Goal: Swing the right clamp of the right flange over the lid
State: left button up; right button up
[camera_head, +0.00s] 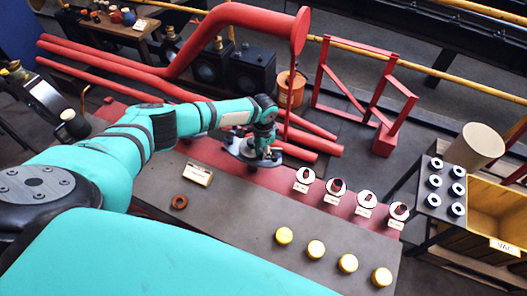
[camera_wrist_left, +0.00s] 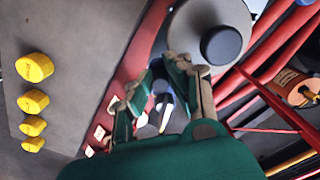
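My left gripper (camera_head: 264,152) reaches down over a grey round flange with its lid (camera_head: 238,146) on the red strip at the bench's back edge. In the left wrist view the lid is a grey disc (camera_wrist_left: 188,28) with a dark round knob (camera_wrist_left: 221,45). There the left gripper (camera_wrist_left: 166,66) has its two fingers apart. A small dark part with a pale end (camera_wrist_left: 163,103), perhaps the clamp, shows between the fingers; I cannot tell whether they touch it. The arm and fingers hide part of the flange. My right gripper is not in view.
A label block (camera_head: 198,174) and several white discs (camera_head: 334,187) stand along the bench. Red pipes (camera_head: 150,75) run behind. A yellow bin (camera_head: 497,214) is at right.

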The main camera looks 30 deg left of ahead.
pick_arm(q)
grip_shut()
jog(key=m+b, duration=0.1)
jog(key=w+m+b, duration=0.1)
jog(key=m, duration=0.1)
jog(key=shift+a+f, duration=0.15)
jog(key=shift+a, duration=0.2)
jog(key=m+b, duration=0.1)
jog(key=m, duration=0.1)
jog(key=w+m+b, duration=0.1)
jog(key=shift+w+a+m, duration=0.15)
jog(key=shift+m, duration=0.25)
jog(key=shift+w+m, duration=0.25)
jog(key=shift+m, duration=0.45)
jog(key=shift+a+r, duration=0.1)
jog(key=shift+r, duration=0.15)
jog(key=o, duration=0.7)
grip_release()
jog(key=shift+b, duration=0.3)
jog(key=shift+o, duration=0.2)
notch_tip(320, 180, up, 12)
